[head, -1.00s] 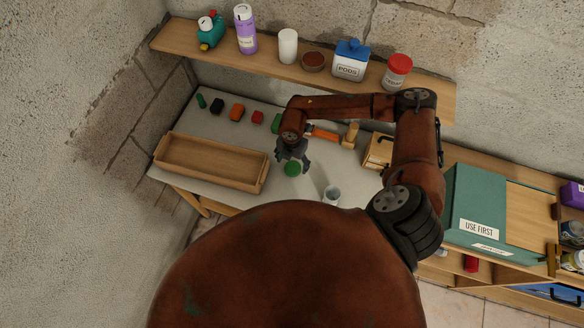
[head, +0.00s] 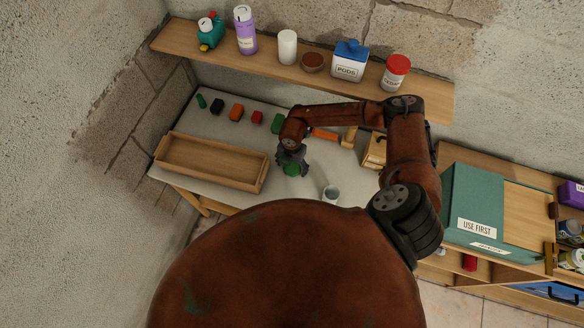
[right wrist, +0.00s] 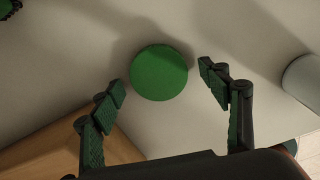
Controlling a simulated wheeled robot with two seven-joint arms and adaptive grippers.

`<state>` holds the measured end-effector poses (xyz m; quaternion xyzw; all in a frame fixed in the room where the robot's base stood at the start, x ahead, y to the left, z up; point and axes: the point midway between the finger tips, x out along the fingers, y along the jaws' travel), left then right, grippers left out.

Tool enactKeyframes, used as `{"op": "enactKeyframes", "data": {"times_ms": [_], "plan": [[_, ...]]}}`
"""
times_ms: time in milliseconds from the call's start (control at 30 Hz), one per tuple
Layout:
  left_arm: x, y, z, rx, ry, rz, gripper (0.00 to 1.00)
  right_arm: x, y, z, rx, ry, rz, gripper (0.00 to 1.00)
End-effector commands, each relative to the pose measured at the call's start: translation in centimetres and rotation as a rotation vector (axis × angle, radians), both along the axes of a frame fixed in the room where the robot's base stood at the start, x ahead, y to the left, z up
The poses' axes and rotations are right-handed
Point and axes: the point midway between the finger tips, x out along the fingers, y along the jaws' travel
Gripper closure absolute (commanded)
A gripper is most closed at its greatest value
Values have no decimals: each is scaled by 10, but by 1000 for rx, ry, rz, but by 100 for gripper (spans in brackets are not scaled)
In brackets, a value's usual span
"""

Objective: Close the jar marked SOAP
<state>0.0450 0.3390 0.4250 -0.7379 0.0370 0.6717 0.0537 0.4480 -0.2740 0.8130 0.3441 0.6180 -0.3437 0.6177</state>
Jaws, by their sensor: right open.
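A round green disc, which looks like a lid (right wrist: 158,72), lies flat on the grey table top. In the right wrist view it sits between and just beyond the spread fingertips. My right gripper (head: 291,170) is open and empty above the disc, and it partly covers it in the head view. A grey open-topped jar (head: 331,193) stands to the right of the gripper near the table's front edge. It also shows at the right of the right wrist view (right wrist: 303,78). No SOAP marking is readable on it. My left gripper is not in view.
A wooden tray (head: 163,160) lies left on the table (head: 222,130). A shelf (head: 210,57) holds several containers, including a PODS canister (head: 348,70). A green USE FIRST box (head: 474,200) stands right.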

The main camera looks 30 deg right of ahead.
Motion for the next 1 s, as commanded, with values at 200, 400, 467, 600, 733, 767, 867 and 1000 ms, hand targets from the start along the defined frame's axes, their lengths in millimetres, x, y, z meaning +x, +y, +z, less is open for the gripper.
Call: {"op": "enactKeyframes", "data": {"times_ms": [200,400,467,600,733,767,867,1000], "plan": [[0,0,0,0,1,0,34,0,0,0,0,0,0,35],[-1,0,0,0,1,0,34,0,0,0,0,0,0,48],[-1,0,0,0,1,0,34,0,0,0,0,0,0,52],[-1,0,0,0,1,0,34,0,0,0,0,0,0,62],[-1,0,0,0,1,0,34,0,0,0,0,0,0,64],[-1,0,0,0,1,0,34,0,0,0,0,0,0,64],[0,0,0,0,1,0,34,0,0,1,-1,-1,0,64],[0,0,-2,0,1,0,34,0,0,6,-1,-1,0,64]]}}
